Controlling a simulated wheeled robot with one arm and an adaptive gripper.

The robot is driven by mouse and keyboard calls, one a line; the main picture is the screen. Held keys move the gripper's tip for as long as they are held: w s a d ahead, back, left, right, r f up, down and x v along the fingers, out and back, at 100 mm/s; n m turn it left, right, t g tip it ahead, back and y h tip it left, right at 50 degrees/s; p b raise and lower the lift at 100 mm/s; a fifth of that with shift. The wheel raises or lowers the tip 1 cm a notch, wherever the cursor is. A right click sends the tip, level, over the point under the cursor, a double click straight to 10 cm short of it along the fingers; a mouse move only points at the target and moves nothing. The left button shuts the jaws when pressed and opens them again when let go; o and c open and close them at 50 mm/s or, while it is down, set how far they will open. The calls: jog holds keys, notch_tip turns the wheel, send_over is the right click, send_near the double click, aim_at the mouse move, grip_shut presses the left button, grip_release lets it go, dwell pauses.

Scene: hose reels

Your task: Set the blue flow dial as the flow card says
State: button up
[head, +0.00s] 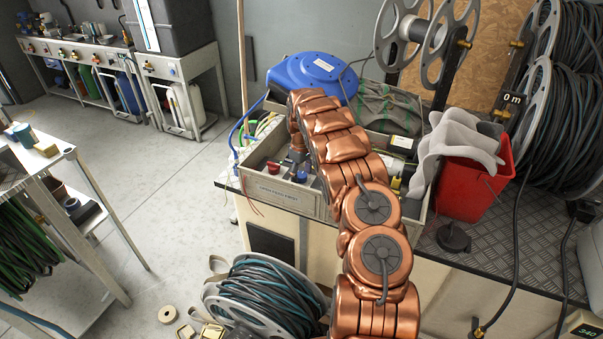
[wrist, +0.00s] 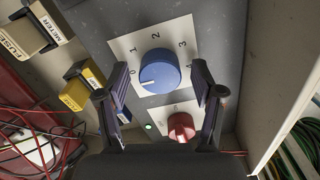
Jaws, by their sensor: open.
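The blue flow dial (wrist: 160,70) is in the wrist view on a white scale plate (wrist: 184,28) marked 0 to 4. A pale mark on its lower left points toward the 0. My gripper (wrist: 160,67) is open, with one dark finger on each side of the dial; I cannot tell whether they touch it. I cannot identify a readable flow card in either view.
A red knob (wrist: 181,127) sits just below the dial, beside a small green light (wrist: 149,126). A yellow block (wrist: 78,92) and a METER-labelled block (wrist: 50,22) are at left. Red wires (wrist: 38,140) lie lower left. A pale wall (wrist: 278,75) stands close at right.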

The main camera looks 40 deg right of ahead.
jog(key=shift+c, duration=0.2)
jog(key=c, duration=1.1)
jog(key=shift+b, duration=0.3)
jog(key=m+b, duration=0.3)
jog(key=shift+w+f+b, duration=0.1)
jog(key=shift+f+b, duration=0.1)
jog(key=shift+b, duration=0.1)
jog(key=m+b, duration=0.3)
jog(key=m, duration=0.2)
jog(key=shift+r+m, duration=0.1)
jog(key=shift+m, duration=0.3)
jog(key=m+b, duration=0.2)
jog(key=m, duration=0.3)
jog(key=shift+r+m+b, duration=0.1)
jog(key=shift+m+b, duration=0.2)
jog(key=m+b, duration=0.1)
jog(key=m, duration=0.4)
jog(key=shift+r, duration=0.1)
jog(key=shift+m, duration=0.3)
